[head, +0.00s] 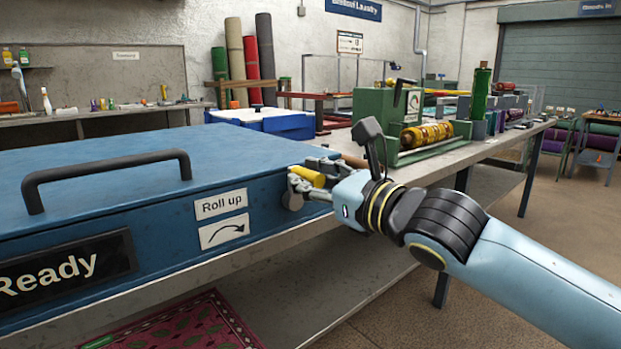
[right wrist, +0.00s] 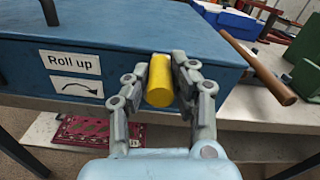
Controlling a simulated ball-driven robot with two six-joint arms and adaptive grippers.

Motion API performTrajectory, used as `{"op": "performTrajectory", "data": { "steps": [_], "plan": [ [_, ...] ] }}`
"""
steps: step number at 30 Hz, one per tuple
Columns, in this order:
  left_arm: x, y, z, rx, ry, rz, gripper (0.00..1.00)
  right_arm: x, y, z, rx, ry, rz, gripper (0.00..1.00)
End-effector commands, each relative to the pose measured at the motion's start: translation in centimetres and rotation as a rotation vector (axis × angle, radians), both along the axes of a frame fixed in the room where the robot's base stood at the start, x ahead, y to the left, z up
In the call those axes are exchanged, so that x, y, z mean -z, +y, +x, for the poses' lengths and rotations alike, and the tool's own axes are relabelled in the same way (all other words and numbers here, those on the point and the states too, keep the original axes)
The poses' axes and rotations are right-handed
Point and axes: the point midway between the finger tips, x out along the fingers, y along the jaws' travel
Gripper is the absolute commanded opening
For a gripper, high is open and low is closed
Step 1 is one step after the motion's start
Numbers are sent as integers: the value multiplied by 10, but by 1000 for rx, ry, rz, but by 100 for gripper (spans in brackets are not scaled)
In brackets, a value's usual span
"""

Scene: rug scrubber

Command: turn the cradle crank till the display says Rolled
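A blue cradle box (head: 120,165) fills the left of the head view, with a black handle on its lid. Its black display (head: 65,268) reads "Ready". A yellow crank grip (head: 307,176) sticks out at the front right corner; it also shows in the right wrist view (right wrist: 160,82). My right gripper (head: 310,185) is around this grip, one finger on each side and close against it, and looks shut on it. The crank's arm is hidden behind the grip and fingers. My left gripper is not in view.
A "Roll up" label (head: 221,204) with a curved arrow plate (head: 223,233) is on the box front. A brown rod (right wrist: 258,68) lies on the bench right of the box. A green machine (head: 387,115) stands behind. A red rug (head: 180,325) lies below.

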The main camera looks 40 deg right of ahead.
Motion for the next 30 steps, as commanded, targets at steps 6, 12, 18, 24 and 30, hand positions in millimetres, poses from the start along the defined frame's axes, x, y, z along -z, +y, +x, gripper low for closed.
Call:
{"op": "performTrajectory", "data": {
  "steps": [6, 12, 18, 24, 30],
  "plan": [
    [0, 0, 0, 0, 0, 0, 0, 0, 0, 0, 0, 0, 0, 0],
    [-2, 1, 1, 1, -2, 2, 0, -1, -1, 0, 0, 1, 12, 0],
    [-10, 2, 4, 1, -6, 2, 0, -2, -4, 0, 1, 7, 77, 0],
    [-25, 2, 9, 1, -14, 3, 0, -2, -12, 1, 1, 18, 214, 0],
    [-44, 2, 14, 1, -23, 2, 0, 0, -21, 2, 2, 31, 398, 0]
  ]
}}
